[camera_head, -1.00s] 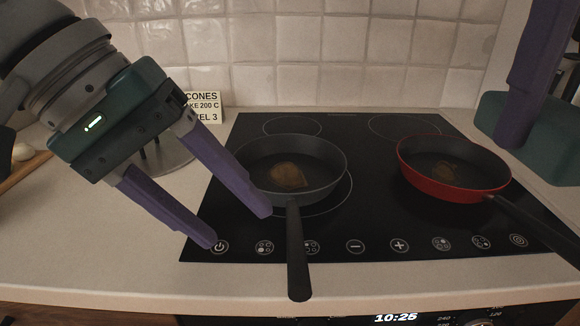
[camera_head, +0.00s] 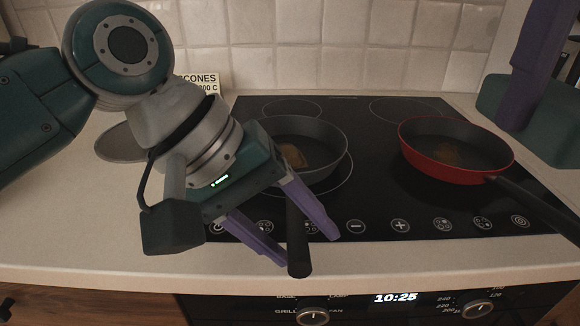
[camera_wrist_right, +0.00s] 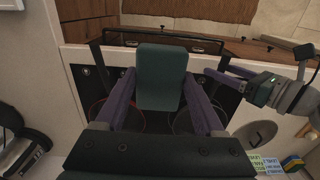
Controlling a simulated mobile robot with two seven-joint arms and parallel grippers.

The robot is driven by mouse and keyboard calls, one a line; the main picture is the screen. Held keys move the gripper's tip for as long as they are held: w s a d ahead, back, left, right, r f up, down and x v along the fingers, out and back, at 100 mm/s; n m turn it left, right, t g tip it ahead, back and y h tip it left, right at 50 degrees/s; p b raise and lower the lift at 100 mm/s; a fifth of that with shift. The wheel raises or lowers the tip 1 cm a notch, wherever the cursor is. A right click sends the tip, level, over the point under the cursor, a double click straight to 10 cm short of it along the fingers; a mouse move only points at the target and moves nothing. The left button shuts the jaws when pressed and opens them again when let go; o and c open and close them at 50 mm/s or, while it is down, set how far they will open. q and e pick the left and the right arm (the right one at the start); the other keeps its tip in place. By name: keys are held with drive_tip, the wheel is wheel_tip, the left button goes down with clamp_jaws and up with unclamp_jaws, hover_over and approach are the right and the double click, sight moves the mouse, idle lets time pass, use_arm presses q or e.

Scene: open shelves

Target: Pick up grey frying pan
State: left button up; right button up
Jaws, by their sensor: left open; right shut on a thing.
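The grey frying pan (camera_head: 325,150) sits on the left front burner of the black hob, with something brown in it. Its dark handle (camera_head: 297,240) points to the front edge. My left gripper (camera_head: 308,250) is open, one finger on each side of the handle in the head view; I cannot tell whether they touch it. My left arm hides the pan's left part. My right gripper (camera_wrist_right: 160,80) is shut on a teal block-like thing (camera_wrist_right: 162,65), held up at the right; this thing also shows in the head view (camera_head: 545,130).
A red frying pan (camera_head: 440,178) stands on the right front burner, its handle pointing to the front right. A recipe sign (camera_head: 205,82) leans at the tiled wall. The black hob (camera_head: 375,215) has touch controls along its front, with the worktop edge and oven panel below.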

use_arm(q)
drive_tip(key=shift+f, duration=0.1)
clamp_jaws()
idle(0.5)
drive_tip(key=shift+d, duration=0.1)
idle(0.8)
